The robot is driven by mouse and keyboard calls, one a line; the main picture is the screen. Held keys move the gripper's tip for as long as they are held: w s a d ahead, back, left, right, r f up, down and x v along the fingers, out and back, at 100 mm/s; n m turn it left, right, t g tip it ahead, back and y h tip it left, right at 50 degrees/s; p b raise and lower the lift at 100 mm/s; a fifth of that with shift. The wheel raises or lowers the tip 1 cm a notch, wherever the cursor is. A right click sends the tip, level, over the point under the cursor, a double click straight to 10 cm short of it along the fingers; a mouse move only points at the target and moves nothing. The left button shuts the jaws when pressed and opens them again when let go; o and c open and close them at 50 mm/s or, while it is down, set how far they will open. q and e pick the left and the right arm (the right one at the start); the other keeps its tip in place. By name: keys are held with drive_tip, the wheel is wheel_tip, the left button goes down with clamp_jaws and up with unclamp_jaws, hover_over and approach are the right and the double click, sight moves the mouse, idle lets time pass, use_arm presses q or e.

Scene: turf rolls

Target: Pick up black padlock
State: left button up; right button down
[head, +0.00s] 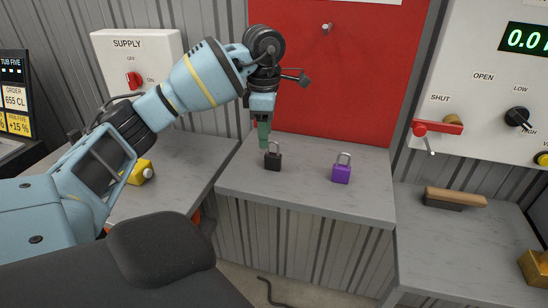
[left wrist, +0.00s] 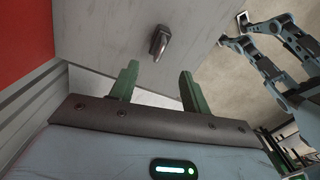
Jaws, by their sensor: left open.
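The black padlock (head: 273,160) stands upright on the grey middle table, with its metal shackle on top. My left gripper (head: 264,143) points down just above it, slightly to the left in the head view. In the left wrist view, the padlock (left wrist: 158,42) lies beyond the two green fingers of my left gripper (left wrist: 155,85), roughly in line with the gap. The fingers are open and apart, with nothing between them. My right gripper is not in view in the head view; whether the blue arm parts in the left wrist view include it cannot be told.
A purple padlock (head: 342,172) stands to the right on the same table (head: 300,200). A red panel (head: 340,80) rises behind. A brush (head: 455,198) lies on the right table, and a yellow object (head: 142,172) sits on the left one.

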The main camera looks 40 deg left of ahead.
sight(268, 154)
use_arm(q)
drive_tip(key=shift+w+f, duration=0.2)
drive_tip(key=shift+f, duration=1.55)
drive_tip(key=shift+w+f, duration=0.2)
drive_tip(key=shift+f, duration=1.55)
clamp_jaws()
drive_tip(key=shift+r, duration=0.1)
drive_tip(key=shift+r, duration=0.8)
drive_tip(key=shift+s+d+r, duration=0.15)
drive_tip(key=shift+r, duration=0.8)
drive_tip(key=s+d+r, duration=0.1)
drive_tip(key=s+d, duration=1)
drive_tip(key=shift+r+b, duration=0.2)
drive_tip(key=shift+b, duration=0.15)
